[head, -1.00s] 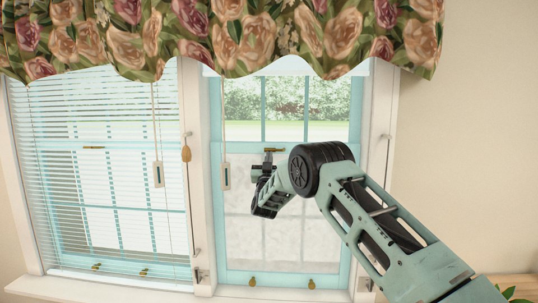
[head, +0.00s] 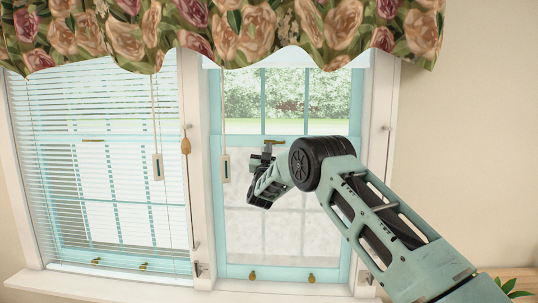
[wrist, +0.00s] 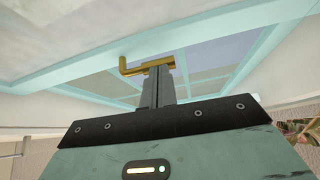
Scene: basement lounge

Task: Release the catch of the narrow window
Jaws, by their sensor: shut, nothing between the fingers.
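The narrow window (head: 216,235) is the right-hand one in the head view, with a light-blue frame and a frosted lower pane. Its brass catch (head: 276,141) sits on the middle rail, just above my gripper (head: 267,151). In the wrist view, the catch (wrist: 128,70) is an L-shaped brass lever with its bent end to the left. My gripper (wrist: 160,70) is shut and empty, with its tips at the right part of the lever. They overlap it in the picture; I cannot tell whether they touch.
A wider window with white blinds (head: 110,190) stands to the left, with its own brass catch (head: 93,141). A pull cord with a tag (head: 225,168) hangs left of my gripper. A floral valance (head: 225,35) hangs above. Two brass lifts sit on the narrow window's bottom rail.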

